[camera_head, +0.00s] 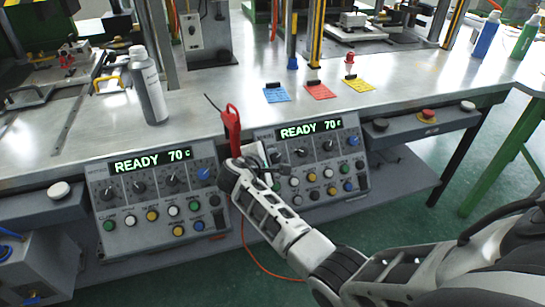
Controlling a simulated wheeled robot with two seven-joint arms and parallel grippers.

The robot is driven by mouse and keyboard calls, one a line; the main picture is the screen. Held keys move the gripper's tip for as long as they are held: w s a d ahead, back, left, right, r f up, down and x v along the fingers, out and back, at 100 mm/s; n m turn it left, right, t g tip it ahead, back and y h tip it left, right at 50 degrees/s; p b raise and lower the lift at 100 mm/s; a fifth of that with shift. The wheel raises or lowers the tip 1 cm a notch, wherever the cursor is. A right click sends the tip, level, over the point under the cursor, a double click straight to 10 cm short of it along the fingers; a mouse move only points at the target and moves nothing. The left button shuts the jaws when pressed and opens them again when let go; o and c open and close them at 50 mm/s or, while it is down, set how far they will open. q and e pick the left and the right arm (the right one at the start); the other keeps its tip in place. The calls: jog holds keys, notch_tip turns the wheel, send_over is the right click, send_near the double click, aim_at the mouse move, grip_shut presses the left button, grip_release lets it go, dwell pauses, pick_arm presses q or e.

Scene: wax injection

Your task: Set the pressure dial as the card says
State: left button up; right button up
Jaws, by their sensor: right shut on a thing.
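My right gripper (268,157) is at the upper left of the right control panel (322,182). It is shut on a dial there, and its fingers hide that dial and its setting. Further dark dials and a blue dial (356,140) show to the right in the same row. The right panel's display (310,130) reads "READY 70 c". The left control panel (157,200) has a like row of dials and the same reading. Blue (277,96), red (320,92) and yellow (358,86) cards lie on the bench; their writing is too small to read. My left gripper is out of view.
A red-handled tool (232,128) stands upright at the bench edge, close beside my right gripper. A grey bottle (148,85) stands on the metal bench (200,115). An orange cord (262,268) hangs below. A red button (428,115) sits at the right edge.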

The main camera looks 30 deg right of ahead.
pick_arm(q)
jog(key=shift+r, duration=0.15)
pick_arm(e)
jog(key=shift+m+g+y, duration=0.3)
jog(key=shift+m, duration=0.1)
jog(key=o, duration=1)
jog(key=shift+c, duration=0.2)
